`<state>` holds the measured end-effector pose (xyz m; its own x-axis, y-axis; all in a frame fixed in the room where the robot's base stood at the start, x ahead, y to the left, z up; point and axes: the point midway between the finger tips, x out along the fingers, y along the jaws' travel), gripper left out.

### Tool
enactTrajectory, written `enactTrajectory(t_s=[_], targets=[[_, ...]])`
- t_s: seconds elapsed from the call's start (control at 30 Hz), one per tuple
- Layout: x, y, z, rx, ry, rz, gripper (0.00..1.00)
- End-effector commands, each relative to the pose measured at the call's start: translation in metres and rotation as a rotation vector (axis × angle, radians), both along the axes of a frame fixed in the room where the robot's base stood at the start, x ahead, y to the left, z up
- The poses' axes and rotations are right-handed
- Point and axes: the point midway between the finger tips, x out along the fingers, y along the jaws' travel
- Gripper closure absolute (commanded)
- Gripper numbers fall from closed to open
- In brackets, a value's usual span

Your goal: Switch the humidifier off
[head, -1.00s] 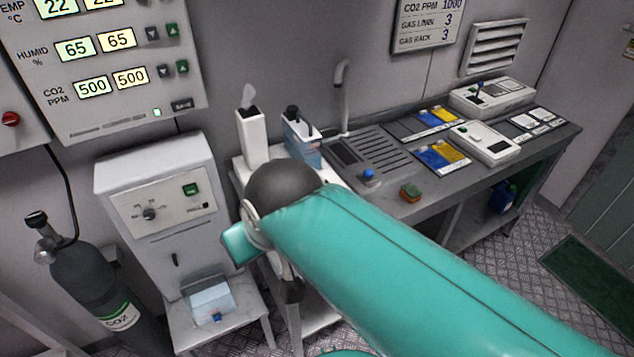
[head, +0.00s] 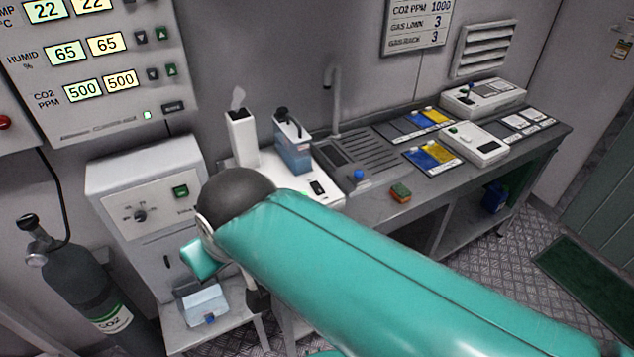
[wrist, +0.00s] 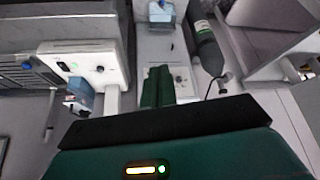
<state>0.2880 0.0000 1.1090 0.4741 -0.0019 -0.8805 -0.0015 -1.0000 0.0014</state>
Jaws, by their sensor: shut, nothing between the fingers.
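The humidifier appears to be the white unit on the left end of the bench, with a chimney (head: 242,139) giving off a pale wisp. A blue-tinted water tank (head: 293,146) stands beside it on a white base (head: 327,201) with a black rocker switch (head: 318,188).
A white cabinet (head: 155,253) with a dial and green switch stands left of the bench, a water bin (head: 203,301) below. A CO2 cylinder (head: 77,278) is farther left.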

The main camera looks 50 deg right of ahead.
Motion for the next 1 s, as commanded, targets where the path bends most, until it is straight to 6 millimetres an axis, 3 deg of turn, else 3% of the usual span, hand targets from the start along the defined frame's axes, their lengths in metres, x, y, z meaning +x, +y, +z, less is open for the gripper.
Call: enactTrajectory(t_s=[0.17,0.27,0.4,0.6,0.8,1.0], targets=[[0.028,-0.029,-0.007,-0.037,-0.052,-0.07,1.0],[0.061,-0.068,-0.016,-0.09,-0.127,-0.141,1.0],[0.103,-0.138,-0.033,-0.178,-0.255,-0.226,1.0],[0.134,-0.231,-0.064,-0.269,-0.431,-0.279,1.0],[0.131,-0.304,-0.104,-0.289,-0.604,-0.281,1.0],[0.101,-0.346,-0.144,-0.228,-0.791,-0.278,1.0]])
